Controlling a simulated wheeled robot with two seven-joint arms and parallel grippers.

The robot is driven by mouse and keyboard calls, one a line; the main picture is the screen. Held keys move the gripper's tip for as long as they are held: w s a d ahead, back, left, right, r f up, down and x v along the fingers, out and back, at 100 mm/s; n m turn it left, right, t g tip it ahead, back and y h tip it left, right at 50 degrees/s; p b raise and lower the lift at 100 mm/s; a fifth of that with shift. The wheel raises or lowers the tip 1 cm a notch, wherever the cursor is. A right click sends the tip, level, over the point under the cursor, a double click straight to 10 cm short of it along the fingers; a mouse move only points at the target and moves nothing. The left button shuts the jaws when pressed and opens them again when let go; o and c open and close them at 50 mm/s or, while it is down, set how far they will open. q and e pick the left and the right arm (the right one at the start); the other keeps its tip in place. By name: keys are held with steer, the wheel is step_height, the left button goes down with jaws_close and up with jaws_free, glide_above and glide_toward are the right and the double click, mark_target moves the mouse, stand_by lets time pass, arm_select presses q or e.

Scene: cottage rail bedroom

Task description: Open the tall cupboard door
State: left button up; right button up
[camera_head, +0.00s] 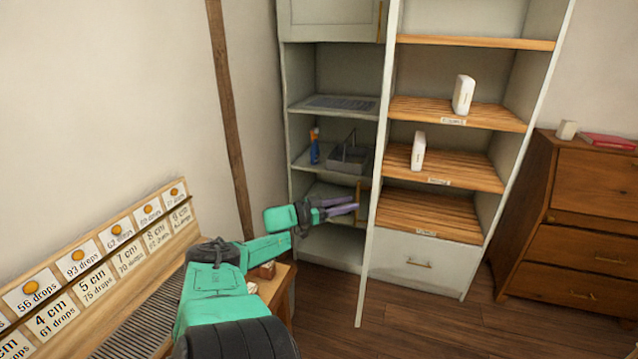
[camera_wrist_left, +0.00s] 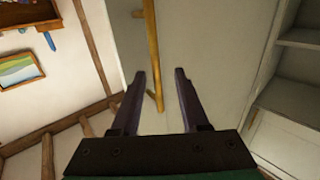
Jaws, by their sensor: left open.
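The tall cupboard (camera_head: 378,90) is pale grey-green with open shelves. Its tall door (camera_head: 376,235) shows nearly edge-on in the head view, standing out from the front, so it is swung open. A long brass bar handle (camera_wrist_left: 152,55) runs along the door's face in the left wrist view; a short piece of it shows beside the door edge in the head view (camera_head: 361,190). My left gripper (camera_head: 345,208) is open, left of the door edge. In the left wrist view its fingers (camera_wrist_left: 158,75) are spread with the handle between them in the picture; contact cannot be told. My right gripper is out of view.
A wooden bench (camera_head: 275,290) and a card rack (camera_head: 110,255) are at the left. Wooden shelves (camera_head: 450,165) hold two white items. A brown dresser (camera_head: 590,215) stands at the right. Floor (camera_head: 420,325) in front of the cupboard is clear.

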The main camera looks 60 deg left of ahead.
arm_select(q)
steer(key=s+a+p, duration=0.1)
steer(key=s+p, duration=0.1)
steer(key=s, duration=0.9)
steer(key=shift+s, duration=0.2)
